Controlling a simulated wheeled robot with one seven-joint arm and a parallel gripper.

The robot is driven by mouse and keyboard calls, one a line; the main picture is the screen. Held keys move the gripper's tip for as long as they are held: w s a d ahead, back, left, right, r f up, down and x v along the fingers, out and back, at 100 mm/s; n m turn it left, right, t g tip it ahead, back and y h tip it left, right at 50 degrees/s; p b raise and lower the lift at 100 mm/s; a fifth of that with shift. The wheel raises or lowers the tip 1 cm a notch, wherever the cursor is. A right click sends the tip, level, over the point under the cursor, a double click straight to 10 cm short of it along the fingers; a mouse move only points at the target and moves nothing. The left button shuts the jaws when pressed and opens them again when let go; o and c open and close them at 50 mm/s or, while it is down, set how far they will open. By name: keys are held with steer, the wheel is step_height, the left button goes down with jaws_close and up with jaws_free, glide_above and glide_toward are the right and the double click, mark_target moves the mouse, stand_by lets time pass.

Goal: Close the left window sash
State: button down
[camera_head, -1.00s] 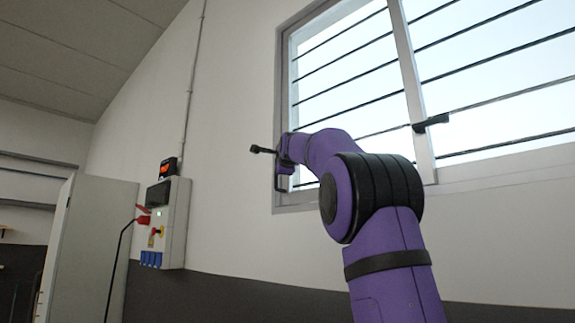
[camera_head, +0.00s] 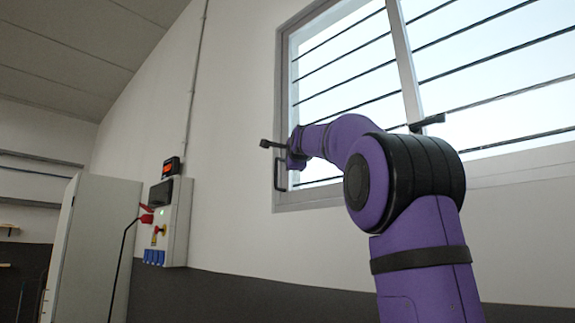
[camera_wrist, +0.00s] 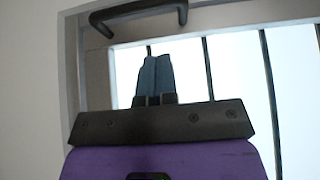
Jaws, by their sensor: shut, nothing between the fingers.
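The left window sash (camera_head: 288,90) is a pale-framed pane at the left of the barred window in the head view. A black U-shaped handle (camera_head: 278,174) stands at its lower left side; it also shows at the top of the wrist view (camera_wrist: 180,12). My gripper (camera_wrist: 156,62) is shut and empty, its dark fingers together. In the wrist view the fingertips are below the handle, with a small gap in the picture; I cannot tell the depth between them. In the head view my arm hides the fingers and part of the sash's lower edge.
Dark horizontal bars (camera_head: 350,55) cross the bright panes. A second black handle (camera_head: 428,122) is at the middle upright. A grey control box (camera_head: 168,215) with a red display hangs on the wall at left, beside a pale cabinet (camera_head: 95,245).

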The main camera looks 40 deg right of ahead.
steer(key=v, duration=0.7)
steer(key=shift+s, duration=0.35)
steer(key=s+a+f+n+g+y, duration=0.25)
steer(key=a+f+n, duration=0.2)
steer(key=f, duration=0.45)
steer(key=s+a+f+n+g+y, duration=0.1)
steer(key=s+a+f+n+y, duration=0.1)
steer(key=s+a+f+n, duration=0.35)
steer(key=s+a+f+n+g+y, duration=0.25)
steer(key=a+f, duration=0.35)
steer(key=f, duration=0.5)
steer(key=s+a+f+n+g, duration=0.1)
steer(key=s+a+f+n, duration=0.2)
steer(key=s+f, duration=0.2)
steer(key=s+a+f+n+g+y, duration=0.1)
steer(key=s+a+f+n+g, duration=0.1)
steer(key=f, duration=0.8)
steer(key=s+a+f+n+g, duration=0.1)
steer(key=s+a+f+n, duration=0.4)
steer(key=s+f, duration=0.3)
steer(key=shift+s+f+n+g, duration=0.3)
steer(key=shift+s+f+n, duration=0.1)
steer(key=shift+s+n, duration=0.2)
